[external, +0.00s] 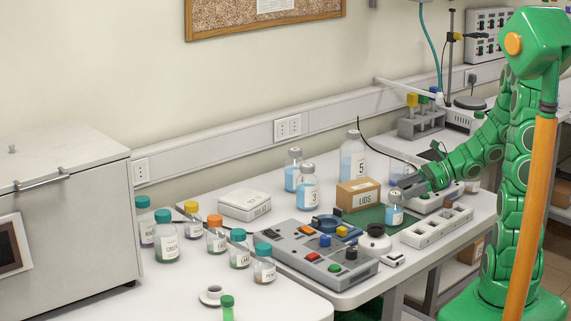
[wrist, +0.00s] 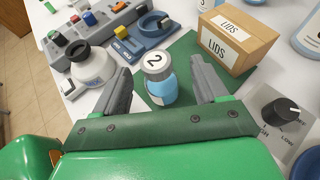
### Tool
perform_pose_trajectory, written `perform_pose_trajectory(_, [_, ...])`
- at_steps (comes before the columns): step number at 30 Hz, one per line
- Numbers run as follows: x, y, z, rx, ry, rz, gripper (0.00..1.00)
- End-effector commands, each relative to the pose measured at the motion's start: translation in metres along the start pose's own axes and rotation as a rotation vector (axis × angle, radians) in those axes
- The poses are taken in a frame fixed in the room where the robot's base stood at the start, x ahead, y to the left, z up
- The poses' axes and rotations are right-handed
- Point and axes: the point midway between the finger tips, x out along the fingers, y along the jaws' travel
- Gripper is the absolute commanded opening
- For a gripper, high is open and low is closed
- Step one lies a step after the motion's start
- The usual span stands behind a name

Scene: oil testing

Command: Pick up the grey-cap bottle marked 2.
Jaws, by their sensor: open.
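The bottle marked 2 (wrist: 161,88) stands upright on the green mat (wrist: 195,62), with a white disc reading 2 on its grey cap and blue liquid inside. In the external view this small bottle (external: 395,214) stands just in front of my gripper (external: 408,187). In the wrist view my gripper (wrist: 162,68) is open, with one dark finger on each side of the bottle. Gaps show between the bottle and both fingers, so it is not held.
A LIDS box (wrist: 228,42) stands beyond the right finger. A white round-bodied container (wrist: 92,68) is close to the left finger. A grey control panel (external: 312,255) lies left of the mat. Bottles marked 3 (external: 308,190) and 5 (external: 352,160) stand behind.

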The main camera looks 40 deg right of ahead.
Motion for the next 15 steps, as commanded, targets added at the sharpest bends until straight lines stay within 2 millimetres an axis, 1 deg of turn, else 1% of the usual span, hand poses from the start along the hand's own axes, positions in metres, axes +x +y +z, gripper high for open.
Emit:
perform_pose_trajectory(4, [0.009, 0.002, -0.001, 0.001, 0.001, 0.002, 0.73])
perform_pose_trajectory(10, [0.034, 0.007, -0.005, 0.001, -0.001, 0.004, 0.73])
perform_pose_trajectory(15, [0.048, 0.006, -0.005, 0.0, -0.001, 0.002, 0.73])
